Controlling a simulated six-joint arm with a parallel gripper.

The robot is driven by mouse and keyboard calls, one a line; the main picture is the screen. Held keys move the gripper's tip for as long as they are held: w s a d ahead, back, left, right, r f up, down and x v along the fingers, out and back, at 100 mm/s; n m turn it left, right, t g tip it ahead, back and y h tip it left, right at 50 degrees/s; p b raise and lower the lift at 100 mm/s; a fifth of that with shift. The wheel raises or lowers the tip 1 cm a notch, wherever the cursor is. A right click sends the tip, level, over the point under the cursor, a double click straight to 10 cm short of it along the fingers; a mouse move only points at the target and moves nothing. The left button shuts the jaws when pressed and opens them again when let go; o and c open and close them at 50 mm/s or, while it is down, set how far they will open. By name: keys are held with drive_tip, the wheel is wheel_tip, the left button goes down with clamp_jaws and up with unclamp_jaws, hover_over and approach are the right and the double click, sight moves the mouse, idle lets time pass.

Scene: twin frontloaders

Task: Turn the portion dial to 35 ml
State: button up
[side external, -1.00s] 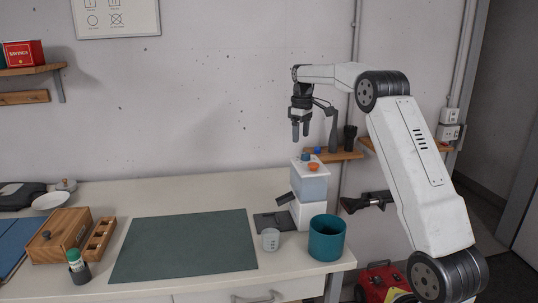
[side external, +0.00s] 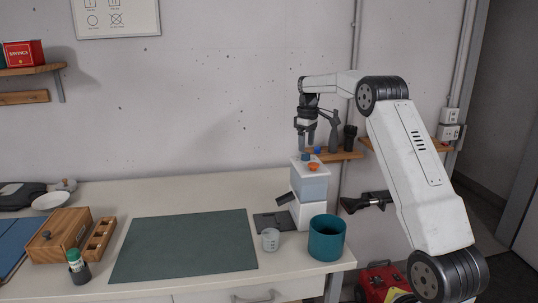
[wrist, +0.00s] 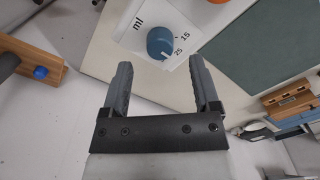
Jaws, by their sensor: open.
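The blue portion dial (wrist: 160,42) sits on the white top of the dispenser (side external: 308,212). In the wrist view the marks "ml", "15" and "25" show around it, and a pale line on the dial's edge points close to the 25. No 35 mark can be made out. The dial also shows small in the side view (side external: 305,157). My gripper (wrist: 160,62) is open and empty. Its fingertips are on either side of the dial's line but short of it in the wrist view. In the side view the gripper (side external: 307,146) hangs just above the dial.
An orange part (side external: 313,167) is on the dispenser's front top. A measuring cup (side external: 270,240) and a teal bin (side external: 327,243) stand close by. A wooden shelf (side external: 347,155) with a blue knob (wrist: 40,72) is behind. The green mat (side external: 185,245) is clear.

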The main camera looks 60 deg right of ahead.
sight(306, 153)
drive_tip(key=shift+f, duration=1.7)
clamp_jaws()
